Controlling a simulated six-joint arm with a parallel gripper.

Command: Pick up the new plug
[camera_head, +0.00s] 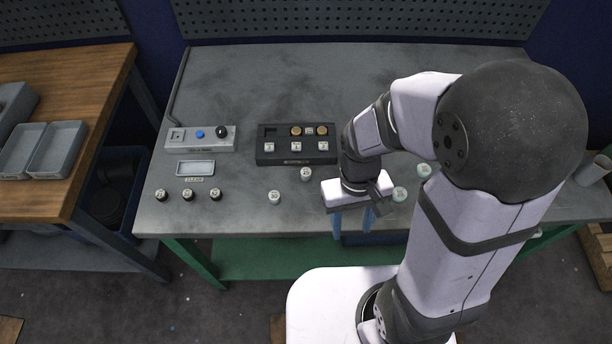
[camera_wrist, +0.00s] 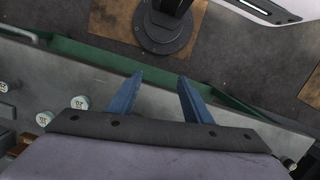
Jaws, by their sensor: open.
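I cannot tell which of the small plugs is the new one. Two white-topped plugs, one nearer the front edge (camera_head: 274,197) and one further back (camera_head: 306,174), stand mid-bench. Two larger pale greenish ones, one nearer (camera_head: 399,194) and one further back (camera_head: 424,170), stand to the right beside my arm. Three dark plugs with pale tops (camera_head: 188,194) stand in a row at the left. My gripper (camera_head: 353,222) is open and empty, its blue fingers over the bench's front edge. In the wrist view, the fingers (camera_wrist: 160,80) are apart with nothing between them; pale-topped plugs (camera_wrist: 79,102) show at left.
A black block (camera_head: 267,160) with brass and white-topped pieces stands behind the mid-bench plugs. A grey box (camera_head: 173,147) with a blue button and a black knob, and a small shallow tray (camera_head: 196,176), are at left. My arm hides the bench's right part.

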